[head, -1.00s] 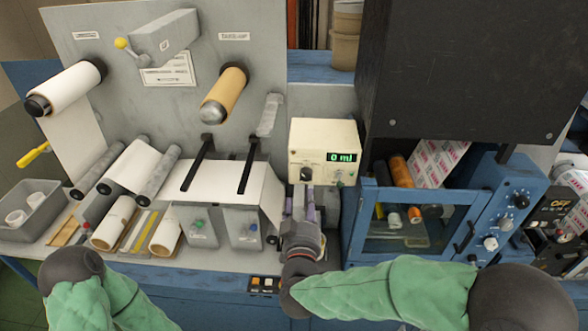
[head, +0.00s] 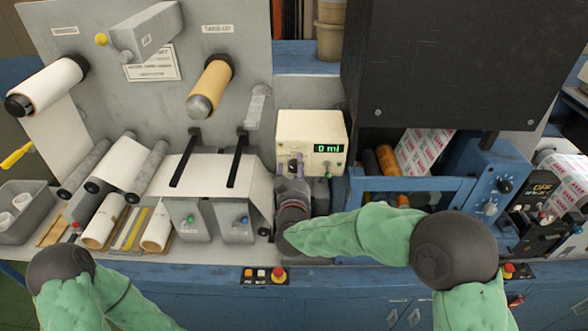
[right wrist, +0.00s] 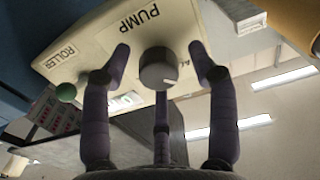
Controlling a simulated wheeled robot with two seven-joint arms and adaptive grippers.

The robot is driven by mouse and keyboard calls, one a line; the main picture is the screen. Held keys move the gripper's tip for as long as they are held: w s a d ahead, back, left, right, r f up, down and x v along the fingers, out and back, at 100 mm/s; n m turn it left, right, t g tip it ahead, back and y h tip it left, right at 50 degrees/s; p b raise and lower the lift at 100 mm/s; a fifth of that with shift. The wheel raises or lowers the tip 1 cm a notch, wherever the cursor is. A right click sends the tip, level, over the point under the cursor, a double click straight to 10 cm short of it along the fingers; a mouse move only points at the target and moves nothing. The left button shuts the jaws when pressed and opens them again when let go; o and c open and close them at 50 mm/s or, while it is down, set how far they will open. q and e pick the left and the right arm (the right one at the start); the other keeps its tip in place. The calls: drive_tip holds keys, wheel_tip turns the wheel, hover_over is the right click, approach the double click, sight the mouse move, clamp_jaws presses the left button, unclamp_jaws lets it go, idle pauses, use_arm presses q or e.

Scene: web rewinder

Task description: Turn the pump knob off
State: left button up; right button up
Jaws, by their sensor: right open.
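The cream pump box (head: 335,132) stands at the middle of the bench in the head view, its green display reading about 0 ml. My right gripper (head: 291,168) is at the lower left of its front and mostly covers the knob there. In the right wrist view the grey round pump knob (right wrist: 158,68) sits below the PUMP label (right wrist: 139,18). My open right fingers (right wrist: 160,52) stand on either side of the knob in the picture, with gaps to it; a third finger shows below. I cannot tell how deep they reach. My left gripper is out of view.
A green knob by the ROLLER label (right wrist: 66,93) is beside the pump knob in the wrist view. Grey guide boxes (head: 236,222) are left of my right gripper. A button panel (head: 264,275) lies below.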

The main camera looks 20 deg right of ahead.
drive_tip(key=shift+c, duration=0.3)
drive_tip(key=c, duration=1.1)
drive_tip(key=m+b, duration=0.5)
drive_tip(key=b, duration=0.2)
drive_tip(key=shift+m, duration=0.3)
drive_tip(key=m+b, duration=0.2)
drive_tip(key=shift+b, duration=0.4)
drive_tip(key=shift+d+r+m+b, duration=0.15)
drive_tip(key=shift+m+b, duration=0.2)
drive_tip(key=shift+m, duration=0.25)
drive_tip(key=shift+r, duration=0.1)
drive_tip(key=o, duration=1.2)
drive_tip(key=shift+c, duration=0.2)
drive_tip(key=shift+f, duration=0.2)
